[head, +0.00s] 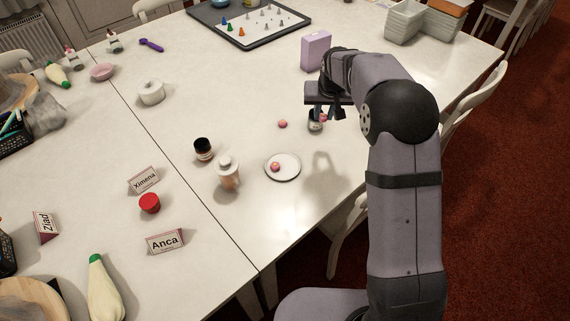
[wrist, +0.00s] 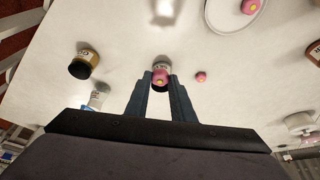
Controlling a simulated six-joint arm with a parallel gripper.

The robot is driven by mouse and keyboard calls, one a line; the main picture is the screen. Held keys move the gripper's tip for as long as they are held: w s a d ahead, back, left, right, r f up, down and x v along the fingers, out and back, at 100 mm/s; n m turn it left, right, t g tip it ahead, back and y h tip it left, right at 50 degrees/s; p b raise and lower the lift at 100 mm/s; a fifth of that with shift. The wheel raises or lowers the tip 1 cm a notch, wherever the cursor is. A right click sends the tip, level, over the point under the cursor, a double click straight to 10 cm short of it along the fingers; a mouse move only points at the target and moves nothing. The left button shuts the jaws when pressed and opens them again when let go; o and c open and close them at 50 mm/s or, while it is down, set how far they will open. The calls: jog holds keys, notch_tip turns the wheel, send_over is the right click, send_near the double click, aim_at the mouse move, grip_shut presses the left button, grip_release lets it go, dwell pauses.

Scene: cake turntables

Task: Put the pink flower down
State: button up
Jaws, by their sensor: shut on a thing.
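My gripper (head: 325,116) is shut on a pink flower (wrist: 160,77) with a yellow centre; the flower also shows between the fingers in the head view (head: 323,118). A small jar with a pale label (head: 315,126) is right by the held flower, and it also shows just beyond the fingertips in the wrist view (wrist: 166,60). I cannot tell whether flower and jar touch. A second pink flower (head: 283,124) lies on the table left of my gripper. A third pink flower (head: 275,167) is on a white plate (head: 294,174).
A lilac box (head: 315,50) stands behind my gripper. A dark-lidded jar (head: 203,149) and a pale lidded bottle (head: 228,174) stand left of the plate. In the wrist view, a yellowish jar (wrist: 84,64) stands left of the fingers. Bare table (head: 235,105) lies left of the loose flower.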

aim_at(290, 162)
jog(key=s+a+r+n+y+b, duration=0.1)
jog(key=s+a+n, duration=0.15)
jog(key=a, duration=0.35)
jog(key=s+a+r+n, duration=0.1)
jog(key=s+a, duration=0.2)
jog(key=a, duration=0.3)
jog(key=shift+s+d+f+m+h, duration=0.3)
jog(key=shift+s+d+f+m, duration=0.25)
jog(key=shift+m, duration=0.45)
jog(key=shift+s+d+f+m+h, duration=0.35)
jog(key=shift+s+m, duration=0.35)
jog(key=shift+m, duration=0.25)
jog(key=shift+s+d+f+m+h, duration=0.25)
jog(key=shift+s+d+f+m, duration=0.25)
jog(key=shift+m, duration=0.5)
jog(key=shift+s+a, duration=0.1)
jog(key=shift+f+p, duration=0.45)
jog(key=shift+f, duration=4.5)
